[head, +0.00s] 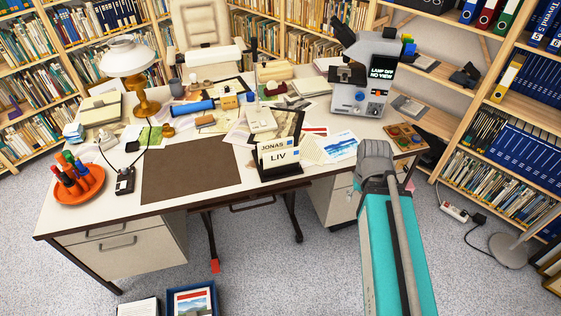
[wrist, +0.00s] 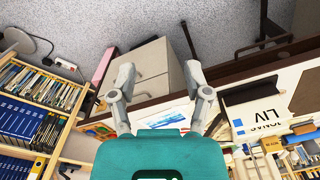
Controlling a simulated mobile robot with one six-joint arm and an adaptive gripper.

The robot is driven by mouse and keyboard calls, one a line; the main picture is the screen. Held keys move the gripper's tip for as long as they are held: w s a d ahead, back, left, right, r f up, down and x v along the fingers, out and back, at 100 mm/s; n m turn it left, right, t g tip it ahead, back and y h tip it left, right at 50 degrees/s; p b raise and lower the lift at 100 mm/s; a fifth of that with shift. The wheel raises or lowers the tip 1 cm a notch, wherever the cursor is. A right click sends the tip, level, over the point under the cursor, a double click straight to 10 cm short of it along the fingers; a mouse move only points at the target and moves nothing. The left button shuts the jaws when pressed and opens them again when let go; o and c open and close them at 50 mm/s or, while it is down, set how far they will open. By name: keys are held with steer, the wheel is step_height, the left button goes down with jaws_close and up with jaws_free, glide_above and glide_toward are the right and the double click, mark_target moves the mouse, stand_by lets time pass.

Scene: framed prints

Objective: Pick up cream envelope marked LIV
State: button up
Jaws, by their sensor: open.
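The cream envelope marked LIV (head: 279,158) stands upright in a dark holder (head: 284,185) near the front edge of the desk. Another envelope marked JONAS (head: 271,145) stands directly behind it, mostly hidden. In the wrist view the LIV envelope (wrist: 264,113) is at the right, its lettering turned. My gripper (head: 380,168) is to the right of the holder, by the desk's front right corner. In the wrist view my gripper (wrist: 159,80) has its two grey fingers spread wide with nothing between them. It is apart from the envelope.
The desk (head: 90,205) has a bare brown mat (head: 188,171) left of the holder. A microscope (head: 364,80) stands behind it. Flat prints (head: 337,146) and a wooden tray (head: 404,138) lie to the right. Bookshelves (head: 500,170) stand at the right.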

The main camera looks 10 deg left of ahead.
steer(key=shift+w, duration=0.1)
step_height(320, 180, up, 4)
steer(key=n+p, duration=0.4)
steer(key=n, duration=1.9)
glide_above(289, 149)
steer(key=shift+d+f, duration=0.15)
steer(key=shift+f, duration=0.05)
steer(key=shift+f+b, duration=0.15)
steer(key=shift+b, duration=0.2)
step_height(289, 149, down, 8)
steer(key=b, duration=0.8)
steer(key=shift+f, duration=0.15)
steer(key=shift+f, duration=0.1)
steer(key=shift+f+b, duration=2.5)
steer(key=shift+b, duration=0.25)
